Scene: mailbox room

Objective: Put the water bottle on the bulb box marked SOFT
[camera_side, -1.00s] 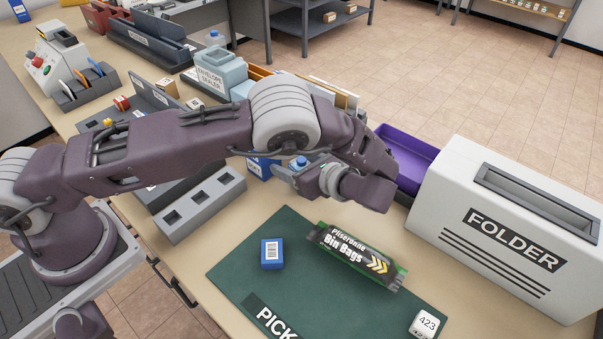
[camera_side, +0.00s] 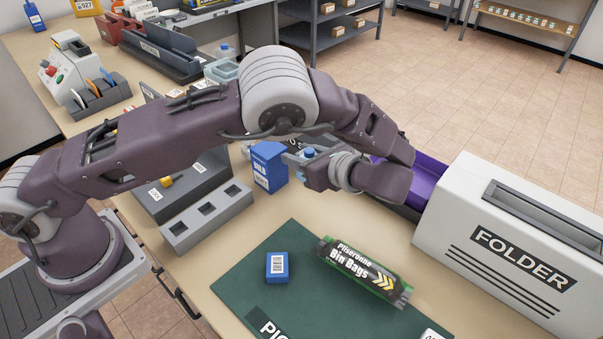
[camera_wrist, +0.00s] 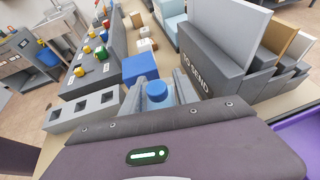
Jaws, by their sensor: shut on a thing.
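My gripper (camera_side: 298,162) is shut on the water bottle, beside the blue box. The bottle's blue cap (camera_side: 309,153) shows above the fingers; most of its body is hidden by the gripper. The cap also shows between the fingers in the wrist view (camera_wrist: 156,88). The blue bulb box (camera_side: 268,168) stands upright on the table just left of my gripper, partly covered by it. Its label seems to read BULB; the lower line is too small to read surely. Its blue top shows just beyond the fingers in the wrist view (camera_wrist: 141,67).
A grey block with square holes (camera_side: 207,216) lies left of the box. A bin bags pack (camera_side: 362,272) and a small blue barcoded box (camera_side: 277,266) lie on the green mat (camera_side: 312,318). A purple tray (camera_side: 430,172) and the folder machine (camera_side: 515,245) stand right. A grey file rack (camera_wrist: 205,75) stands behind.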

